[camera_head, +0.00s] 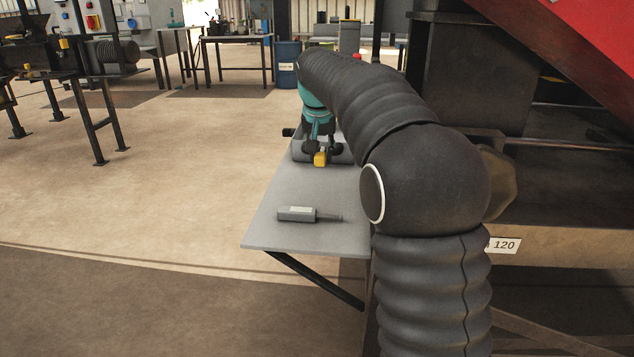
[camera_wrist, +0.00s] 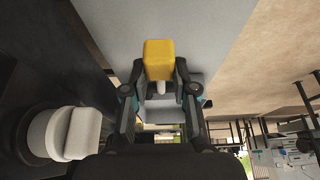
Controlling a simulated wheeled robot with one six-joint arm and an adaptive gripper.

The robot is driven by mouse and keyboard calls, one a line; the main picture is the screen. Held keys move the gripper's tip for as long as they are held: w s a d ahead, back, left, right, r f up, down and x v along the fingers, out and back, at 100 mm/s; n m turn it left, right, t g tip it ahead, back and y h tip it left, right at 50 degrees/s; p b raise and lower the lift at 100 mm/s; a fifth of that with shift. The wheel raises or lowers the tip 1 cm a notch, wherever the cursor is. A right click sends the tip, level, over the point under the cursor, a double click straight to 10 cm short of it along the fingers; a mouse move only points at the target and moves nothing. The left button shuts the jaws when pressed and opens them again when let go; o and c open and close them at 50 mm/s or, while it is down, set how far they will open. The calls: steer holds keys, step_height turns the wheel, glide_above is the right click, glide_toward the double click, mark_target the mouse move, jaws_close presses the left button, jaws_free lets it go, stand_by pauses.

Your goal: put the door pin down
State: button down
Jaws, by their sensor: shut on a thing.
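My gripper (camera_head: 318,147) is at the far end of a grey shelf (camera_head: 285,240), fingers shut on the door pin. The door pin has a yellow block-shaped head (camera_head: 320,159). In the wrist view the yellow head (camera_wrist: 159,58) sticks out past the fingertips (camera_wrist: 160,84), with a short pale shank between them. The rest of the pin is hidden. The pin is over or close to the shelf; I cannot tell whether it touches.
A grey handheld tool (camera_head: 298,214) with a dark tip lies on the near part of the shelf. A grey box or tray (camera_head: 342,156) is at the far end, by my gripper. The shelf between them is bare. A dark machine (camera_head: 465,80) stands on the right.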

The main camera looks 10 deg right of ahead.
steer(key=b, duration=0.2)
glide_above(321, 194)
steer(key=s, duration=0.1)
steer(key=f, duration=0.5)
steer(key=shift+s+a+f, duration=0.1)
steer(key=shift+s+a, duration=0.05)
steer(key=shift+s, duration=0.05)
steer(key=shift+f+b, duration=0.3)
steer(key=shift+f, duration=2.05)
steer(key=shift+f, duration=0.1)
steer(key=c, duration=0.9)
jaws_free()
